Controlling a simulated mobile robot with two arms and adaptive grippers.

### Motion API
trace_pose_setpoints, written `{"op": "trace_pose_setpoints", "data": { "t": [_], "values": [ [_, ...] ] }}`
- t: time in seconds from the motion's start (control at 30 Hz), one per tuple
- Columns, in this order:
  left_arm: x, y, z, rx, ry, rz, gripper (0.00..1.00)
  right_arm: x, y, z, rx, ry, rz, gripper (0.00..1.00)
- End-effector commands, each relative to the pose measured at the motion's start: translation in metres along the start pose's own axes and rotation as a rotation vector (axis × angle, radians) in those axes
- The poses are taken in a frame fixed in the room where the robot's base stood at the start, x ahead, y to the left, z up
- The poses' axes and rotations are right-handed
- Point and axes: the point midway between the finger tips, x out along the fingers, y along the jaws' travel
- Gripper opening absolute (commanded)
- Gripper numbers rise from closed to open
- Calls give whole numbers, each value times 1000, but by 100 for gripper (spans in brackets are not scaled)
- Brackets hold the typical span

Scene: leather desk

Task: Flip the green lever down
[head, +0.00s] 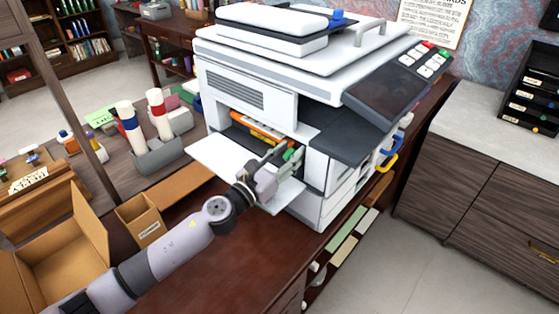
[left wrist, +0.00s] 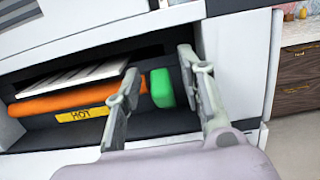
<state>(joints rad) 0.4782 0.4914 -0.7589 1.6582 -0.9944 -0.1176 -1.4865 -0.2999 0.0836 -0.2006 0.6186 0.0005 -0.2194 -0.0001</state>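A green lever (left wrist: 162,88) sits inside the open front bay of a white printer (head: 235,90), at the right end of an orange roller (left wrist: 62,103) with a yellow HOT label. The lever (head: 290,154) also shows in the head view, partly behind my gripper. My left gripper (head: 280,150) is at the bay opening, over the lowered white door. My right gripper is not in view.
The white front door (head: 218,158) is folded down below the bay. Open cardboard boxes (head: 140,220) stand on the dark desk (head: 235,262) at the left. A grey holder with white cylinders (head: 160,150) stands behind them. The desk's front is clear.

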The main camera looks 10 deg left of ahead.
Motion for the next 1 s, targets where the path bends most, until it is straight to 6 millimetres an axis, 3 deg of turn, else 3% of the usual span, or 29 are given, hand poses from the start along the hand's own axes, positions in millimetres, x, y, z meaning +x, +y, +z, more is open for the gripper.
{"op": "trace_pose_setpoints", "data": {
  "t": [0.5, 0.73, 1.0],
  "values": [
    [-94, 0, -2, -3, 4, 1, 37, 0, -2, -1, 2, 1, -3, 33],
    [-114, 0, -1, -2, 2, 0, 37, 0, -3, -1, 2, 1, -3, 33],
    [-117, 0, -1, 0, 1, 0, 37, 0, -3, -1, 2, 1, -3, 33]
  ]
}}
